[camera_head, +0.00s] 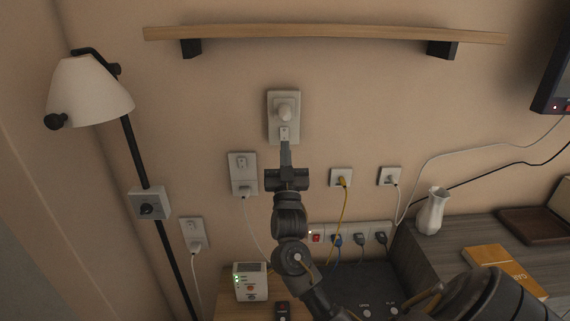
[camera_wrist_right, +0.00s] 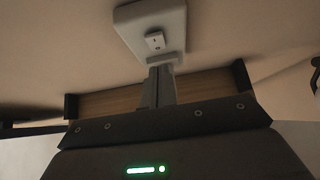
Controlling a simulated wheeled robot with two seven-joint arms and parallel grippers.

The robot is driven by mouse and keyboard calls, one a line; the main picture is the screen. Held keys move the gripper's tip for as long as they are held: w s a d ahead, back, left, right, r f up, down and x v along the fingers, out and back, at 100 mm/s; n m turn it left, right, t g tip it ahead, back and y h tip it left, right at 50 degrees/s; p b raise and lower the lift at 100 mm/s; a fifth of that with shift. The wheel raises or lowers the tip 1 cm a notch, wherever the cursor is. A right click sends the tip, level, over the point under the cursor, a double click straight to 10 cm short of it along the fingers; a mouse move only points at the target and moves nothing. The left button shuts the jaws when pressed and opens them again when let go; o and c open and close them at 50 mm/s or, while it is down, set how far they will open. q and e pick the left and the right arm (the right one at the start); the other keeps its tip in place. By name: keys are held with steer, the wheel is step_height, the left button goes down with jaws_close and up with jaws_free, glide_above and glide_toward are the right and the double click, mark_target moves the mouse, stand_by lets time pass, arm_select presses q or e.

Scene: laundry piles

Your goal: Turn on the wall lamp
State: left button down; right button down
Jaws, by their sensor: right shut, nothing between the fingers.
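A pale wall plate (camera_head: 271,98) with a rounded white fitting (camera_head: 284,111) and a small rocker switch (camera_head: 284,132) below it is on the wall; the plate also shows in the right wrist view (camera_wrist_right: 131,18) with the switch (camera_wrist_right: 155,41). My right gripper (camera_head: 285,145) is shut and empty, its fingertips (camera_wrist_right: 159,70) just below the switch; I cannot tell whether they touch. A lamp with a white shade (camera_head: 90,92) on a black pole stands at the left, with a knob box (camera_head: 150,203) on the pole. No glow shows on either. My left gripper is out of view.
A wooden shelf (camera_head: 325,34) is above the plate. Sockets with plugs and cords (camera_head: 341,178) sit to the right, a double socket (camera_head: 242,165) just left. A white vase (camera_head: 432,211) and yellow book (camera_head: 503,270) are on the dark cabinet.

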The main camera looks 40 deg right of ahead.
mark_target(284, 135)
steer(key=shift+w+d+f, duration=0.2)
steer(key=shift+w+d, duration=0.3)
steer(key=shift+w, duration=0.15)
steer(key=shift+w+d+f, duration=0.15)
steer(key=shift+w+d, duration=0.35)
steer(key=shift+w, duration=0.15)
